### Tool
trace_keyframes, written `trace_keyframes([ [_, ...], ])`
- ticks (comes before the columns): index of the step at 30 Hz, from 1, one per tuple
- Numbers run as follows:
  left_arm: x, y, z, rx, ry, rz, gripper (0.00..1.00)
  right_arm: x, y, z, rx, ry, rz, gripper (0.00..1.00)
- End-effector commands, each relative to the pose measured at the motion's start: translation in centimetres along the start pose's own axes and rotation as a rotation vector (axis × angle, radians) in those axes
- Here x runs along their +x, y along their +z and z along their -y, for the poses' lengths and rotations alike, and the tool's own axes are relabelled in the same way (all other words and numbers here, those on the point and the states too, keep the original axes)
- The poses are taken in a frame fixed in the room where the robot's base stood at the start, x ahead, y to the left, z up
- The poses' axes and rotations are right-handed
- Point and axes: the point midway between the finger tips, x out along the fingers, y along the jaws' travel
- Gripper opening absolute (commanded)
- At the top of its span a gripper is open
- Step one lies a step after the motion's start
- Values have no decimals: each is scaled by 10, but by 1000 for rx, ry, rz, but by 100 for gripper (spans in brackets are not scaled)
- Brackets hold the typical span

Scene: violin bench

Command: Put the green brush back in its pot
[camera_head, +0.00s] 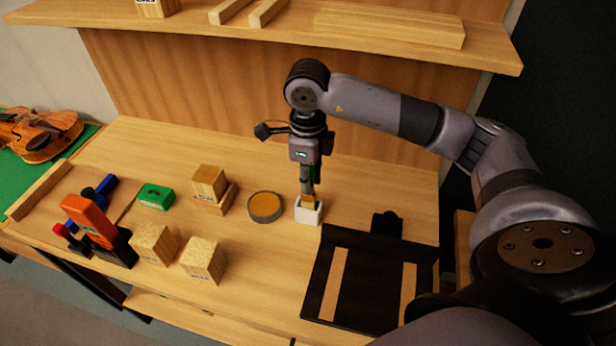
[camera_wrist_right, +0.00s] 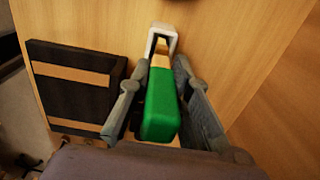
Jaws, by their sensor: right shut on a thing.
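The green brush (camera_wrist_right: 160,105) is between the fingers of my right gripper (camera_head: 308,182), which is shut on its green handle. The handle points up and the tan lower part points down. The white pot (camera_head: 309,216) stands on the bench directly below the gripper. The brush's tan lower end meets the pot's mouth in the head view. In the right wrist view the white pot (camera_wrist_right: 152,39) shows as a rim around that end. How deep the brush sits is hidden. My left gripper is not in view.
A round tin (camera_head: 265,207) stands just left of the pot. A black tray (camera_head: 370,275) with wooden strips lies to the right front. Wooden blocks (camera_head: 202,260), a green box (camera_head: 156,196) and an orange tool (camera_head: 90,218) stand further left. A shelf (camera_head: 300,37) runs behind.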

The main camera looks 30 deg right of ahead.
Motion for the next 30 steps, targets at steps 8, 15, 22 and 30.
trace_keyframes([
  [8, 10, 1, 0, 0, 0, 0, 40, 10, 0, 0, 0, 0, 0, 0],
  [15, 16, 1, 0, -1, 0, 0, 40, 17, 0, 0, 0, 0, 0, 0],
  [22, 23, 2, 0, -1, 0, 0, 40, 24, 0, 0, 0, 0, 0, 0],
  [30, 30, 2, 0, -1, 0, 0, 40, 32, 0, 0, 0, 0, 0, 0],
])
